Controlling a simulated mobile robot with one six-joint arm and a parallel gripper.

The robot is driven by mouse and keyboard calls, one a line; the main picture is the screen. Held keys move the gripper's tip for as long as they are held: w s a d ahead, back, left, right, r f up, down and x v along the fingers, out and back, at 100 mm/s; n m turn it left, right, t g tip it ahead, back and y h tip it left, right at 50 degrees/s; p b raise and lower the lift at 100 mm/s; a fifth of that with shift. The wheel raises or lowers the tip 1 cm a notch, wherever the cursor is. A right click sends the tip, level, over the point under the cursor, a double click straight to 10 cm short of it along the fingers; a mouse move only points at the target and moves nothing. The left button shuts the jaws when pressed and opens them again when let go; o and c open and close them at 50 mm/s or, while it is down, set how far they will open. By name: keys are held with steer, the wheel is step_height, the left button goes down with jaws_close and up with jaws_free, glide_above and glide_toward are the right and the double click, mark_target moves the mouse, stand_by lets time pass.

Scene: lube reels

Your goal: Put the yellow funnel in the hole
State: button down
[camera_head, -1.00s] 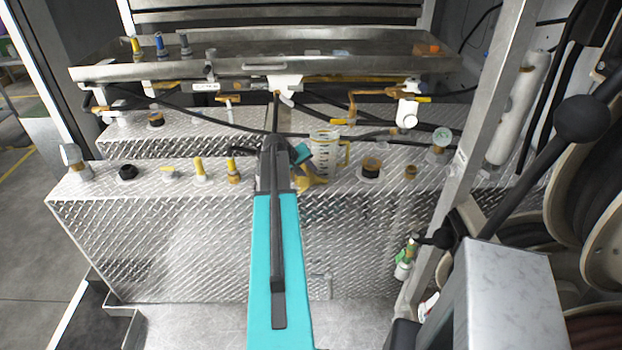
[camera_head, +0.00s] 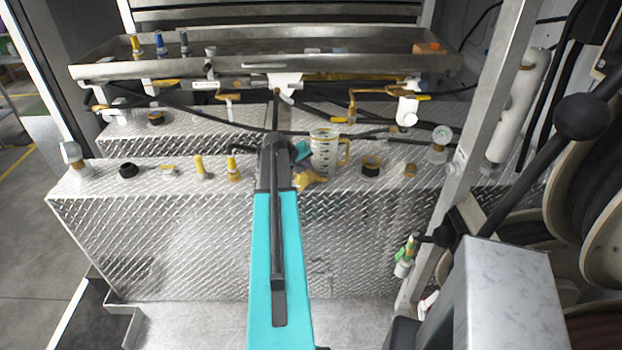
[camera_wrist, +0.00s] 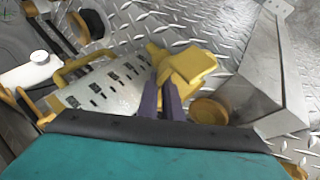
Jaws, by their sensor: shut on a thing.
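The yellow funnel (camera_wrist: 186,68) is between the purple fingers of my gripper (camera_wrist: 168,98) in the wrist view, and the fingers are shut on it. In the head view, the funnel (camera_head: 311,180) shows just right of my arm, low beside the clear measuring jug and over the front edge of the tread-plate tank top. My gripper is mostly hidden behind the arm there. A dark round fitting (camera_head: 371,166) stands on the tank top to the right of the jug. I cannot tell for certain which opening is the hole.
The clear jug (camera_head: 324,150) with a yellow handle stands close to the funnel; it also shows in the wrist view (camera_wrist: 105,85). A brass cap (camera_wrist: 208,110) is near the fingers. Yellow-topped fittings (camera_head: 233,167) stand to the left. Hoses and pipes run behind.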

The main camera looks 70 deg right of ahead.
steer(key=shift+w+a, duration=0.1)
steer(key=shift+b+v, duration=0.65)
steer(key=shift+v, duration=0.2)
steer(key=w+a+r+b, duration=0.4)
steer(key=a+r, duration=0.2)
steer(key=a, duration=0.6)
steer(key=shift+w+r, duration=0.2)
steer(key=shift+r, duration=0.1)
steer(key=shift+d, duration=0.1)
steer(key=w+a+n+t+b, duration=0.2)
steer(key=w+a+n+t, duration=0.4)
steer(key=w+a, duration=2.2)
steer(key=w+a+n+t+y, duration=0.1)
steer(key=w+a+n, duration=0.3)
steer(key=a, duration=0.8)
steer(key=w+a+r+n+t+y+b, duration=0.1)
steer(key=w+a+n, duration=0.4)
steer(key=a, duration=0.7)
steer(key=w+a+r+n+t+y, duration=0.1)
steer(key=w+a+n+t+y, duration=0.1)
steer(key=w+a+n+y, duration=0.2)
steer(key=a+n+y, duration=0.1)
steer(key=a+n, duration=0.2)
steer(key=a, duration=0.5)
steer(key=shift+w+t+b, duration=0.3)
steer(key=shift+w+b, duration=0.05)
